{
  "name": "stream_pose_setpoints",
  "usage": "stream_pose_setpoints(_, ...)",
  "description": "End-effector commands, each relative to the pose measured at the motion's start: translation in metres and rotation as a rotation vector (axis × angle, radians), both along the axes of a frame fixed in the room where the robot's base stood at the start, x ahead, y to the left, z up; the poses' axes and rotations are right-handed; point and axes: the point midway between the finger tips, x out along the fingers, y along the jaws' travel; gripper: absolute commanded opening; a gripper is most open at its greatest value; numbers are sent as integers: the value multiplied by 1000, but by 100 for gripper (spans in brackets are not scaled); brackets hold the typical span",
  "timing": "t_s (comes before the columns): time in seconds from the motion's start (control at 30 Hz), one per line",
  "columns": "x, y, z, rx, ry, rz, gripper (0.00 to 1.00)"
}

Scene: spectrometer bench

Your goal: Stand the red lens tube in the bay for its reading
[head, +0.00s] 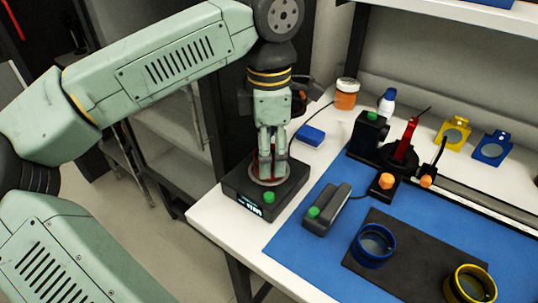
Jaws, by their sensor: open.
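A black box with a lit display and a green button (268,198) stands at the left corner of the white bench and has a pale round plate on top. This looks like the reading bay. The red lens tube (254,160) shows only as red slivers beside and behind my fingers, apparently standing on that plate. My gripper (269,170) points straight down over the plate, its fingers open around the tube. The fingers hide most of the tube, so I cannot tell whether they touch it.
A grey device with a green button (327,210) lies on the blue mat (310,250). A blue ring (373,246) and a yellow ring (470,287) sit on a dark pad (405,270). An optical setup with a red arm (406,139) stands behind. A small blue box (310,135) is nearby.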

Motion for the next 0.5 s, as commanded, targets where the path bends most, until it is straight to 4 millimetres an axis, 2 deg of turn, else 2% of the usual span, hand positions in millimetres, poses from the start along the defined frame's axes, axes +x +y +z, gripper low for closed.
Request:
stream_pose_setpoints(0.1, 0, 0, -7, 0, 0, -1, 55)
stream_pose_setpoints(0.3, 0, 0, -8, 0, 0, 0, 55)
stream_pose_setpoints(0.5, 0, 0, -8, -1, 0, -1, 42)
